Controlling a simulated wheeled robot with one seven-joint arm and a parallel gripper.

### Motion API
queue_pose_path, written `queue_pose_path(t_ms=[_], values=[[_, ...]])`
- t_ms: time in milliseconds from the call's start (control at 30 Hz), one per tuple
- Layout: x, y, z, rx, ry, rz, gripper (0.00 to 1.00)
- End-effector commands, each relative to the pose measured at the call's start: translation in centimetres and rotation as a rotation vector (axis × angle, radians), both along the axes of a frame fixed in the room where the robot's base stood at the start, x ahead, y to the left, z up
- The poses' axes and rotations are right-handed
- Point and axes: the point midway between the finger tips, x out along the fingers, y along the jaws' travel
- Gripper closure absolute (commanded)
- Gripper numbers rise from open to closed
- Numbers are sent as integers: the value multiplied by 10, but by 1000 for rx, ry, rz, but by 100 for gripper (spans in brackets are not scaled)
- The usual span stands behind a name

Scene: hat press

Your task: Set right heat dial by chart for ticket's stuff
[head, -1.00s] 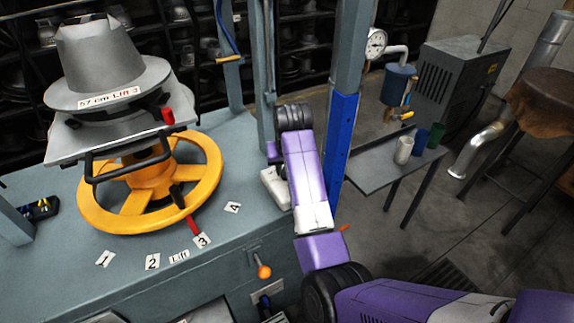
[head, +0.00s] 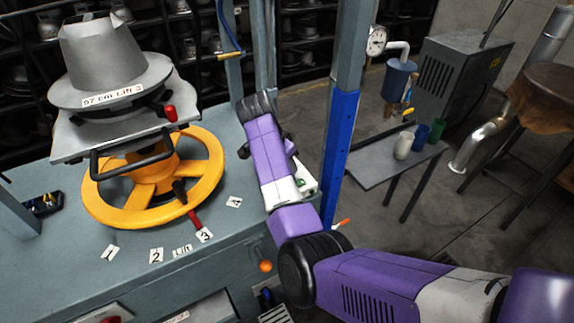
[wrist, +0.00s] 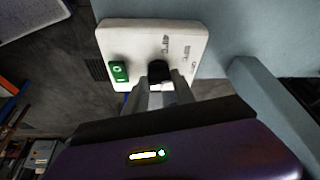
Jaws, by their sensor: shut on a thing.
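A white control box (wrist: 130,38) with a black dial knob (wrist: 159,70) fills the upper middle of the wrist view. My gripper (wrist: 160,85) is shut on the dial knob. Grey markings (wrist: 165,45) stand on the box around the knob, too blurred and turned to read surely. A green switch (wrist: 119,71) is on the same face, left of the knob. In the head view the box (head: 305,178) shows partly behind my purple wrist; the knob and fingertips are hidden there. No chart or ticket can be made out.
A hat press with a grey hat block (head: 100,55) and a yellow handwheel (head: 207,180) stands left of my arm. A blue post (head: 340,150) rises just right of it. A side table (head: 375,168) holds several cups.

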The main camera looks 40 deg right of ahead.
Motion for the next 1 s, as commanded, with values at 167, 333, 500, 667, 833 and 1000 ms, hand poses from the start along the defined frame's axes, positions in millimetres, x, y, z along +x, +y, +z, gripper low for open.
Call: queue_pose_path(t_ms=[167,333,500,667,833,1000], values=[[2,-1,0,-1,-3,-120,100],[2,-1,0,-1,-4,-202,100],[2,-1,1,-1,-4,-249,100],[1,-1,1,-1,-4,-267,100],[1,-1,1,-1,-3,-271,100],[1,-1,1,-1,-3,-269,100]])
